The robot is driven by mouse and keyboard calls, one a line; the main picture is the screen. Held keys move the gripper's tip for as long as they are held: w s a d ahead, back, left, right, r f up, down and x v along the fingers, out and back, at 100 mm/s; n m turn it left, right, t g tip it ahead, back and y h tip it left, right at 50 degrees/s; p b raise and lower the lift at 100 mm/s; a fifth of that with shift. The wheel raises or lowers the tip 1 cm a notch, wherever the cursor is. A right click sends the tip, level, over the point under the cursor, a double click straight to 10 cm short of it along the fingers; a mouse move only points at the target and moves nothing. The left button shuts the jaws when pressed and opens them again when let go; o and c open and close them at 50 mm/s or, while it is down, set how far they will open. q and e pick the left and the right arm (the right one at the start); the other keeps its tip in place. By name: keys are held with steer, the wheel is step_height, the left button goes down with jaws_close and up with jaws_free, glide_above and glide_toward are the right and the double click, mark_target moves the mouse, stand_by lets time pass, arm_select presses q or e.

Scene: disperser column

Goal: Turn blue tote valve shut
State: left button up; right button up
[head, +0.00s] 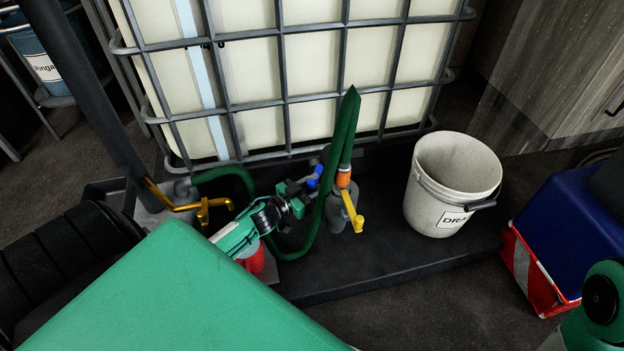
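The caged white tote (305,113) stands at the back centre. A small blue valve part (314,163) shows low at its front, beside a green hose and an orange fitting. My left gripper (308,187) reaches in from the lower left, its tip right at the blue part. The tip is small and dark, and the hose is close behind it. I cannot tell whether the fingers are open or shut, or whether they touch the valve. My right gripper is out of view; only a piece of my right arm shows at the lower right.
A yellow-handled valve (352,210) stands just right of the green hose (340,145). A white bucket (440,190) stands on the black platform (400,245). A blue and red box (565,240) is at the right.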

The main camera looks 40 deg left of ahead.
arm_select(q)
steer(key=shift+w+d+f+n+y+b, duration=0.15)
steer(key=shift+w+d+n+y+b, duration=0.1)
steer(key=shift+d+n+y+b, duration=0.5)
steer(key=s+d+r+n+g+y+p, duration=0.1)
steer(key=s+d+g+y+p, duration=0.2)
steer(key=s, duration=0.6)
steer(key=s+d+r+n+g+y+p, duration=0.1)
steer(key=s+d+g+y, duration=0.3)
steer(key=s, duration=0.5)
steer(key=s+d+r+m+g+h+p, duration=0.1)
steer(key=s+d+r+m+h, duration=0.1)
steer(key=d+r, duration=0.6)
step_height(320, 180, up, 2)
steer(key=s+h, duration=0.1)
steer(key=h, duration=0.1)
steer(key=shift+h+p, duration=0.35)
steer(key=shift+p, duration=0.05)
